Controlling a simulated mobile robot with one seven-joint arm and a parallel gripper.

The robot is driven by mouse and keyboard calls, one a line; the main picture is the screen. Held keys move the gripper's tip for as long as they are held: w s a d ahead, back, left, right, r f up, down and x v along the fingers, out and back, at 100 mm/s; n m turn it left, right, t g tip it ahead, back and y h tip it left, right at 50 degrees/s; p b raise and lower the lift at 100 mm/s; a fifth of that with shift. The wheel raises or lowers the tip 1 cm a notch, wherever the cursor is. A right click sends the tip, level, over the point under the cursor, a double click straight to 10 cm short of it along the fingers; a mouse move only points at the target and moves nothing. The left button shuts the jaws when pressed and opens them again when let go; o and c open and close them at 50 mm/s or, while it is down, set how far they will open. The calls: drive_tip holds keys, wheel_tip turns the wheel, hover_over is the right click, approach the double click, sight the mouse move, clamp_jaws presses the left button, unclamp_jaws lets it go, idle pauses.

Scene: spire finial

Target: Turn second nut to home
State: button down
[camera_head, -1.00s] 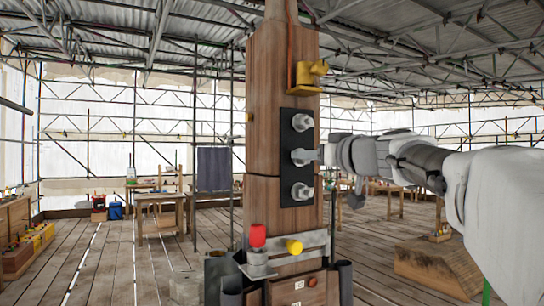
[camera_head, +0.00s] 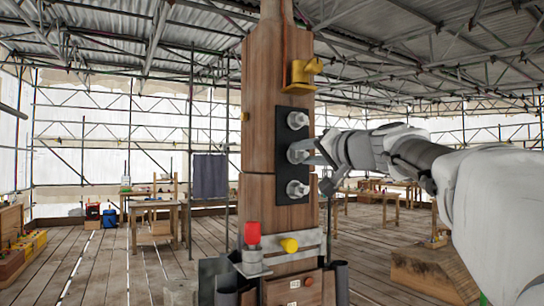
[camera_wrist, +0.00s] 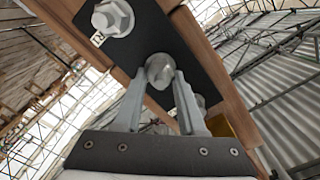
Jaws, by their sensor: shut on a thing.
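A dark plate (camera_head: 282,170) on the wooden post (camera_head: 260,110) carries three grey nuts in a column: an upper nut (camera_head: 297,120), a middle nut (camera_head: 298,150) and a lower nut (camera_head: 297,189). My gripper (camera_head: 308,153) reaches in from the right and is shut on the middle nut. In the wrist view my gripper (camera_wrist: 160,82) has one finger on each side of the middle nut (camera_wrist: 160,70), partly covering it. There the lower nut (camera_wrist: 113,17) shows at upper left, and the upper nut (camera_wrist: 201,101) is partly hidden behind a finger.
A yellow bracket (camera_head: 300,74) sits above the plate. A red cap (camera_head: 252,233) and a yellow knob (camera_head: 289,245) are on metal fittings below it. Workbenches (camera_head: 152,208) stand behind on the plank floor. A wooden block (camera_head: 435,268) lies at right under my arm.

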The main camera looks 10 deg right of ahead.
drive_tip(key=m, duration=0.5)
drive_tip(key=shift+f+m, duration=0.15)
drive_tip(key=shift+m, duration=0.15)
drive_tip(key=m+p, duration=0.1)
drive_tip(key=m, duration=0.4)
drive_tip(key=shift+p, duration=0.35)
drive_tip(key=m+p, duration=0.2)
drive_tip(key=m, duration=0.4)
drive_tip(key=shift+f+m, duration=0.15)
drive_tip(key=shift+m, duration=0.15)
drive_tip(key=m+p, duration=0.2)
drive_tip(key=m, duration=0.3)
drive_tip(key=shift+a+f+p, duration=0.1)
drive_tip(key=shift+f+p, duration=0.05)
drive_tip(key=shift+p, duration=0.2)
drive_tip(key=c, duration=0.5)
unclamp_jaws()
drive_tip(key=shift+s, duration=0.1)
drive_tip(key=b+v, duration=0.1)
drive_tip(key=v, duration=1.6)
